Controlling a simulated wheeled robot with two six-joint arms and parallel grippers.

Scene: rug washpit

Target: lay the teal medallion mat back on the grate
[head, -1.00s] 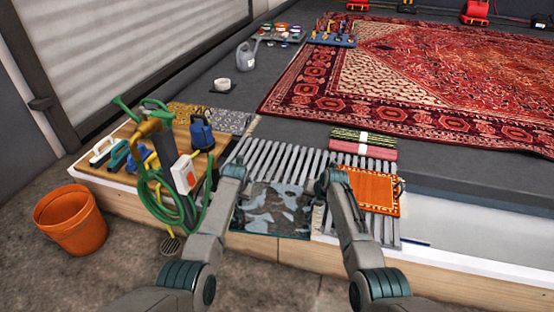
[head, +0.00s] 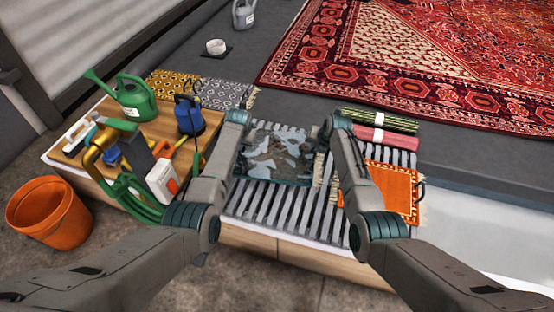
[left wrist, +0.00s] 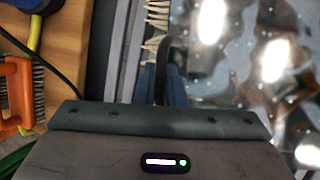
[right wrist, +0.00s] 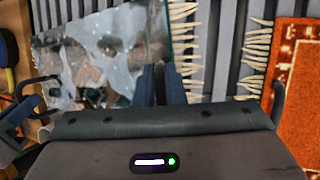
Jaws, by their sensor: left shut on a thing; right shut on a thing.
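The teal mat (head: 275,155), patched with pale grey and brown wet-looking areas, is spread over the far part of the slatted grate (head: 285,212). It also shows in the left wrist view (left wrist: 245,60) and right wrist view (right wrist: 100,55). My left gripper (head: 240,122) is shut on its left edge; its fingers (left wrist: 168,85) show at the fringe. My right gripper (head: 324,132) is shut on its right edge, with its fingers (right wrist: 153,83) beside the fringe. I cannot tell whether the whole mat touches the slats. Its medallion is not clear.
An orange mat (head: 392,190) lies on the grate's right side. Rolled green (head: 378,120) and red (head: 385,138) rugs lie behind. On the left, a wooden board holds a green watering can (head: 135,97), a blue pump (head: 190,117) and brushes. The near slats are bare.

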